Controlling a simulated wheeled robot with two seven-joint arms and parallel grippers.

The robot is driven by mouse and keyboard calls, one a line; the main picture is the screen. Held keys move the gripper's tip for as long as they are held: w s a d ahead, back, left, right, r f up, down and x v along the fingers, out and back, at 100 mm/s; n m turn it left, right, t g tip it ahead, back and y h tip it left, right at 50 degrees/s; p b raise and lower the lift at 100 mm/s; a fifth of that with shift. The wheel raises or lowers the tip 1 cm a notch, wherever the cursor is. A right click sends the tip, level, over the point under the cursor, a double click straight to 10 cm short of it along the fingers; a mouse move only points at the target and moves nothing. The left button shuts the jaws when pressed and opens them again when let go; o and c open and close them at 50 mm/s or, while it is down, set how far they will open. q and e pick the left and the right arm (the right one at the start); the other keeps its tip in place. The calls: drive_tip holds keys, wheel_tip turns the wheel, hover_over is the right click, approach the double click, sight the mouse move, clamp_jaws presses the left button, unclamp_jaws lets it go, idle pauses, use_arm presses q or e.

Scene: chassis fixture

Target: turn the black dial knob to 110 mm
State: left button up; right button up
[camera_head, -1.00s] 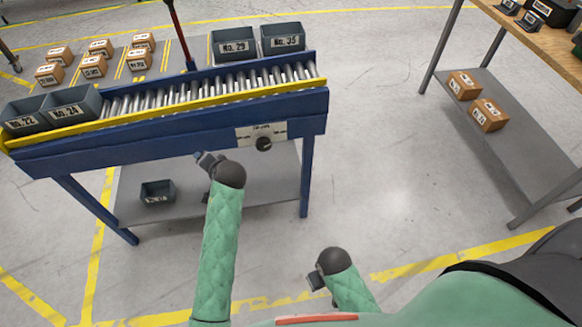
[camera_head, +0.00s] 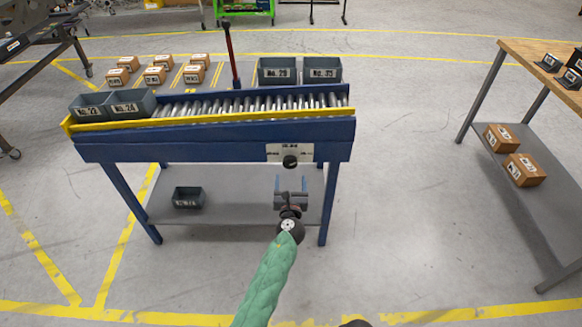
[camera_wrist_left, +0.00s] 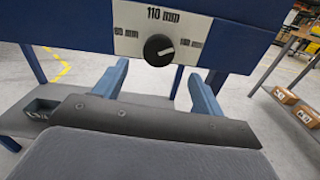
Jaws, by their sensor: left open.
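The black dial knob (camera_head: 290,162) sits on a white label plate (camera_head: 275,151) on the blue front beam of the conveyor. In the left wrist view the knob (camera_wrist_left: 158,48) has a light mark that seems to point right and slightly down. "110 mm" is printed above it, with smaller labels left and right. My left gripper (camera_head: 291,182) is open and empty, just below the knob in the head view. In the left wrist view its two fingers (camera_wrist_left: 158,74) stand apart, below and either side of the knob, not visibly touching it. My right gripper's fingers are not visible.
A wooden-topped table (camera_head: 530,62) with boxes below stands right. The floor between is clear.

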sight(290, 165)
use_arm(q)
drive_tip(key=shift+w+f+p, duration=0.1)
drive_tip(key=shift+w+p, duration=0.3)
drive_tip(key=shift+w, duration=3.55)
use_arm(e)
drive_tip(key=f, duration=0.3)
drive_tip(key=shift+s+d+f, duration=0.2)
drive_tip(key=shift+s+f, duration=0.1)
use_arm(q)
drive_tip(key=c, duration=1)
